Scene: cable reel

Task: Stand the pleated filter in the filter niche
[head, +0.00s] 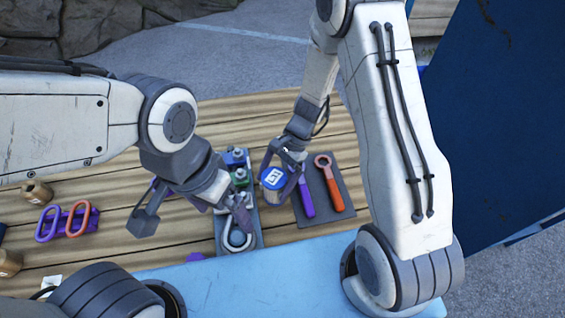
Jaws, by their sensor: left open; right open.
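A short blue cylinder (272,178) with a white-marked top stands near the middle of the table; I cannot tell if it is the pleated filter, as no pleats show. My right gripper (281,166) is open, pointing down at the cylinder, with its fingers close around or beside it. My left gripper (192,214) is open and seems empty, its fingers spread wide over the planks and the left side of a grey tray (221,236). The tray holds a metal shackle (238,238) and blue and green fittings (238,176). I cannot make out a filter niche.
A dark board (340,182) right of the cylinder carries a purple tool (306,197) and an orange ring-ended tool (331,186). Purple and orange loops (65,220) and brown pieces (36,192) lie at left. A light blue surface (270,282) lies in front. Bare planks show at the back.

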